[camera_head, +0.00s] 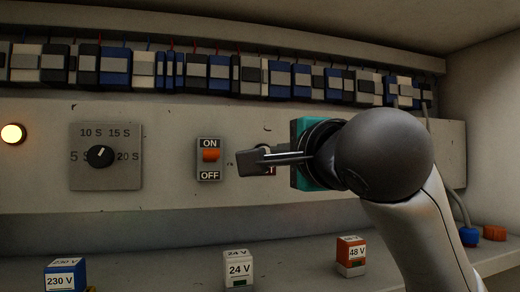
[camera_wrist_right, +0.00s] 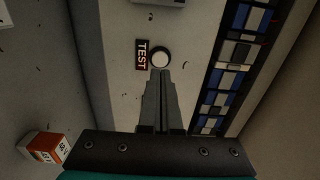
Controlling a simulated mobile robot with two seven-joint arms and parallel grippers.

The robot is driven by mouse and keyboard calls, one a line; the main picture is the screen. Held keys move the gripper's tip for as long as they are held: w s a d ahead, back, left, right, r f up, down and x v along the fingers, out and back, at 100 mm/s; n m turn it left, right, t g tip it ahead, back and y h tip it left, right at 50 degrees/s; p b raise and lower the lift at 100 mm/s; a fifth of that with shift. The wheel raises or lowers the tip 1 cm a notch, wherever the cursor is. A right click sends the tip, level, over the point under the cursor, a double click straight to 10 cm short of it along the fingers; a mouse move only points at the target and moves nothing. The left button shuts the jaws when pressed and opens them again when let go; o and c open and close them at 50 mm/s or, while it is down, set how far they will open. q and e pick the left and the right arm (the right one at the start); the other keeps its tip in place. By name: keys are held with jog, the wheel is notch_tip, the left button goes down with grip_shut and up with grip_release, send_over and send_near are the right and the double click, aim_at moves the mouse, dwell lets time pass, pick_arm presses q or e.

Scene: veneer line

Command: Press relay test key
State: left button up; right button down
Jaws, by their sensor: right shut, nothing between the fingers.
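The test key, a round pale button (camera_wrist_right: 161,57), sits on the panel beside a dark TEST label (camera_wrist_right: 141,54) in the right wrist view. In the head view my right gripper hides the key, and only the end of its label (camera_head: 270,171) shows. My right gripper (camera_head: 250,161) is shut and empty, pointing at the panel. In the wrist view its fingertips (camera_wrist_right: 160,76) lie right at the lower edge of the button; I cannot tell whether they touch it. My left gripper is not in view.
Left of the gripper are an ON/OFF switch (camera_head: 210,157), a timer dial (camera_head: 100,156) and a lit lamp (camera_head: 12,134). A relay row (camera_head: 220,74) runs above. Blue (camera_head: 65,275), white (camera_head: 238,268) and orange (camera_head: 351,255) voltage blocks stand on the shelf below.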

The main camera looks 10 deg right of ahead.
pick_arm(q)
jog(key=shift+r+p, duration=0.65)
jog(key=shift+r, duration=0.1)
pick_arm(e)
jog(key=w, duration=0.4)
jog(key=shift+w+a, duration=0.1)
jog(key=shift+w, duration=0.3)
jog(key=shift+a, duration=0.1)
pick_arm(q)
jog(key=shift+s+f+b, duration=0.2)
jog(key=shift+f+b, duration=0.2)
pick_arm(e)
jog(key=shift+w+r, duration=0.1)
jog(key=shift+w, duration=0.35)
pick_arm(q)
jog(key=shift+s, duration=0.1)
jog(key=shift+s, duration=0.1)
pick_arm(e)
jog(key=shift+w, duration=0.1)
